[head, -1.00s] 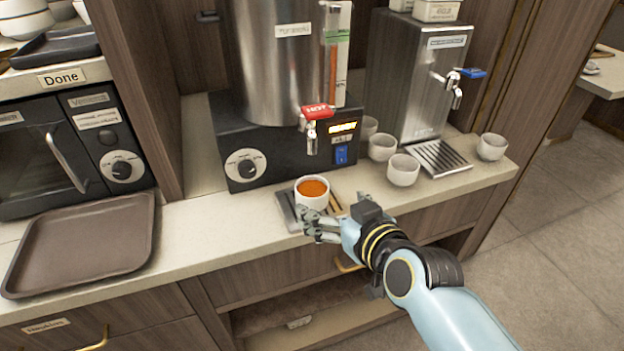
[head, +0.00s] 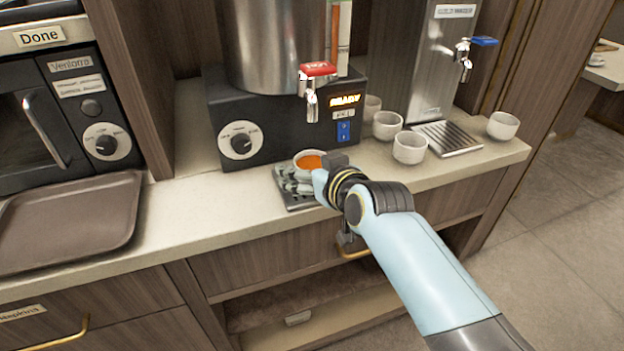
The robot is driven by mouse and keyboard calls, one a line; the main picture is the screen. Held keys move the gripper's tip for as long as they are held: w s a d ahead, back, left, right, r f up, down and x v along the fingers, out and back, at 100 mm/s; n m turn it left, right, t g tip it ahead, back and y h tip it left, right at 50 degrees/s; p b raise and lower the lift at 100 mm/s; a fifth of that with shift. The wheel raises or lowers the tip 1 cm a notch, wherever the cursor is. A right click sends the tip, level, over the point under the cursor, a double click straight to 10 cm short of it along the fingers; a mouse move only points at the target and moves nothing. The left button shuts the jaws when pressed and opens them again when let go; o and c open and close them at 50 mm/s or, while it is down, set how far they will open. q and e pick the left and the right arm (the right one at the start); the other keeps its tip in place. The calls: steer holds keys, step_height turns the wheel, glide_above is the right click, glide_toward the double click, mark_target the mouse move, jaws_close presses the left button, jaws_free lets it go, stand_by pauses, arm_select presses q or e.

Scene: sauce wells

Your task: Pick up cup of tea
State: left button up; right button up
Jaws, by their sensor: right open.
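The cup of tea (head: 309,155) is a small white cup with orange-brown tea. It stands on the drip tray (head: 300,205) in front of the hot-water dispenser (head: 285,130). My right gripper (head: 291,178) is open at the cup's near left side, its fingers close against the cup. My gripper and wrist hide the lower and right parts of the cup, so I cannot tell whether the fingers touch it. My left gripper is not in view.
Several empty cups (head: 410,148) stand to the right, by the second dispenser (head: 440,70) and its drip grille (head: 447,138). A brown tray (head: 65,225) lies at the left below an oven (head: 60,115). The red-handled tap (head: 312,90) hangs above the cup.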

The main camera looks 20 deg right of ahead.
steer(key=shift+r, duration=0.1)
steer(key=c, duration=1.5)
